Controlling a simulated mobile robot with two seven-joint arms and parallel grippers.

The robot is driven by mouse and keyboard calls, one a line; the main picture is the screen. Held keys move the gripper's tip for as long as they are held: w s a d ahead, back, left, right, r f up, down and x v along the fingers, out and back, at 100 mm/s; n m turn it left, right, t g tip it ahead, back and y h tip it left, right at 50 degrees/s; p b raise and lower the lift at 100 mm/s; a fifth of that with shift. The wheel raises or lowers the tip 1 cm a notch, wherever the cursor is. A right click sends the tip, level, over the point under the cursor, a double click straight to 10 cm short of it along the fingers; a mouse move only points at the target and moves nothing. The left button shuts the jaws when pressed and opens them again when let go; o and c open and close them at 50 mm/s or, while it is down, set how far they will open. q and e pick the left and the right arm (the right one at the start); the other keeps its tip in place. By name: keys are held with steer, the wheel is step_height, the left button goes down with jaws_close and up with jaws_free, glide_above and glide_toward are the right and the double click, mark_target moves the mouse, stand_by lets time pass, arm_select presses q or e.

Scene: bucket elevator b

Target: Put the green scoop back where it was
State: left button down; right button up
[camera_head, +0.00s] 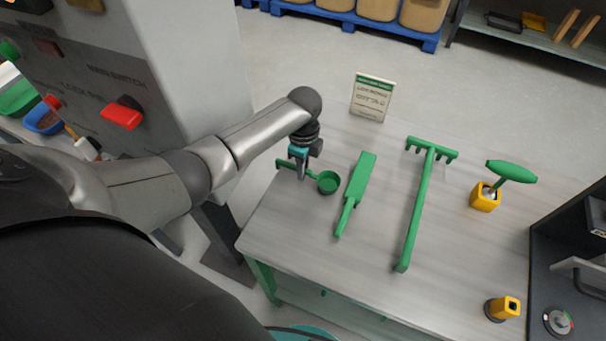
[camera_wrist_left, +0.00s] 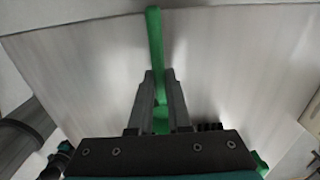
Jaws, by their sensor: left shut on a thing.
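The green scoop (camera_head: 328,182) has a round cup and a straight handle and is at the left part of the grey table (camera_head: 300,232). My left gripper (camera_head: 301,172) points down and is shut on the scoop's handle, left of the cup. In the left wrist view the green handle (camera_wrist_left: 155,38) runs up from between the two fingers (camera_wrist_left: 160,100); the cup is not clear there. I cannot tell whether the scoop touches the tabletop. My right gripper is not in view in the head view.
Right of the scoop lie a green flat-bladed tool (camera_head: 357,186) and a green rake-like tool (camera_head: 420,205). A green-handled tool (camera_head: 511,172) stands in a yellow block (camera_head: 485,197). A small sign (camera_head: 372,97) stands at the back. A switch panel (camera_head: 90,80) is at left.

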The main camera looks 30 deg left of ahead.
arm_select(q)
steer(key=shift+f, duration=0.3)
steer(key=shift+r, duration=0.1)
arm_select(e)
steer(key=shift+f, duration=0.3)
arm_select(q)
steer(key=c, duration=1.3)
jaws_free()
steer(key=shift+f, duration=0.2)
steer(key=o, duration=0.4)
steer(key=shift+o, duration=0.2)
steer(key=shift+r, duration=0.1)
step_height(320, 180, up, 12)
steer(key=p, duration=1.2)
steer(key=shift+p, duration=0.3)
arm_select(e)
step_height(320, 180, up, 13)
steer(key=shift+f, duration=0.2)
arm_select(q)
steer(key=shift+d, duration=0.1)
